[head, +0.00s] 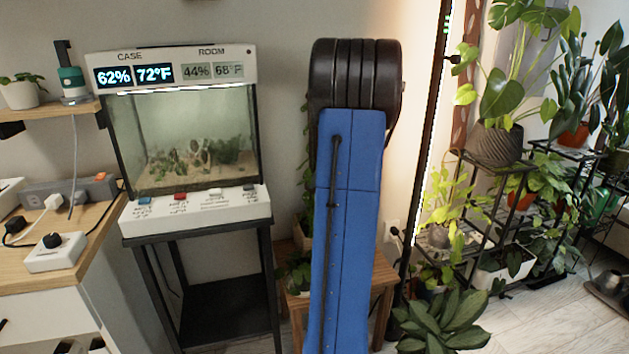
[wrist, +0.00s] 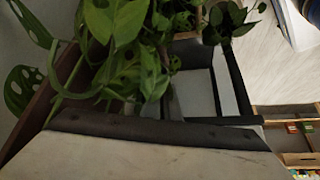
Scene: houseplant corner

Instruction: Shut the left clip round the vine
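No clip can be made out in either view. In the head view a narrow strand of green vine leaves (head: 306,185) runs down the wall, partly hidden by my blue arm. My arm covers the middle of that view and hides whatever lies behind it. The wrist view shows green leaves with holes (wrist: 115,22) close up, hanging at the upper left and middle. A pale block with a dark edge (wrist: 150,155) fills the bottom of the wrist view; I cannot tell whether it is part of my gripper. No fingertips show clearly, and nothing is seen held.
A glass case (head: 185,140) on a black stand is left of my arm. A wooden stool (head: 384,275) stands behind the arm. A leafy plant (head: 445,322) is low on the right, before black plant racks (head: 480,190). A wooden desk (head: 45,275) is at the left.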

